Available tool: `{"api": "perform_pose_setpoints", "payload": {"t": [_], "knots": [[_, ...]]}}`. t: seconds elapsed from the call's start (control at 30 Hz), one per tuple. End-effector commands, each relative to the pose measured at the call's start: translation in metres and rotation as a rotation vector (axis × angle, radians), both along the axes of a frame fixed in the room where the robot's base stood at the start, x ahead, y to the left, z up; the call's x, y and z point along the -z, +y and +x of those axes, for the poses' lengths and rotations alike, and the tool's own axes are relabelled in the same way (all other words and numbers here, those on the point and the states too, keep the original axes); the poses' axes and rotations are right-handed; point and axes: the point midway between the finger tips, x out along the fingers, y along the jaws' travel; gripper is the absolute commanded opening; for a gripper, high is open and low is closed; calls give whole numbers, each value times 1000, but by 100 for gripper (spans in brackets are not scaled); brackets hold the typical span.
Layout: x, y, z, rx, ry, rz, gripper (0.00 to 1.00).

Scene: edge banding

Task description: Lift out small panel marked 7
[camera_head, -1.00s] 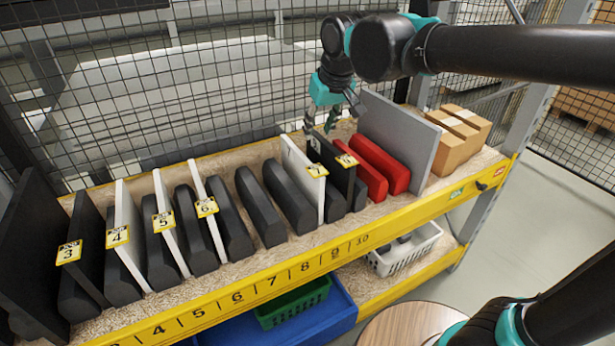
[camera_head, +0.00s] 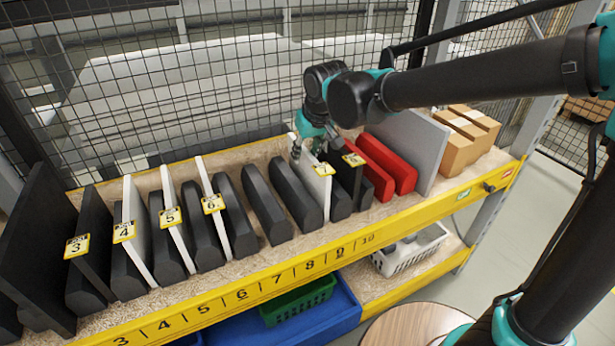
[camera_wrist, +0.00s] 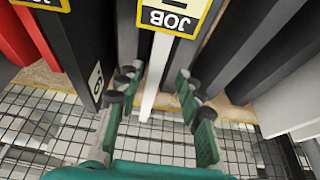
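The small white panel marked 7 (camera_head: 314,180) stands upright in the rack, with a yellow job label (camera_head: 325,168) at its front top corner. Its white edge (camera_wrist: 155,80) and label (camera_wrist: 172,15) also show in the wrist view, but the digit is cut off there. My gripper (camera_head: 307,146) is at the panel's rear upper part. In the wrist view the fingers of my gripper (camera_wrist: 155,88) are spread, one on each side of the panel. A gap shows on both sides, so the gripper looks open. The panel's lower part is hidden.
A black panel with a yellow label (camera_head: 353,159) stands close to the right. Red dividers (camera_head: 390,165), a grey panel (camera_head: 415,140) and boxes (camera_head: 465,135) are farther right. Black dividers (camera_head: 263,205) and white panels 4, 5 and 6 (camera_head: 213,204) stand left. Wire mesh (camera_head: 230,60) is behind.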

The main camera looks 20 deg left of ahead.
Motion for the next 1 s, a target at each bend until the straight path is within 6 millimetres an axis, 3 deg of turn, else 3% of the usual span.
{"api": "perform_pose_setpoints", "payload": {"t": [0.4, 0.73, 1.0], "knots": [[43, 10, 18, 0, 0, 0, 37], [49, 12, 19, 0, 0, 0, 37], [48, 12, 19, 0, 0, 0, 4]]}}
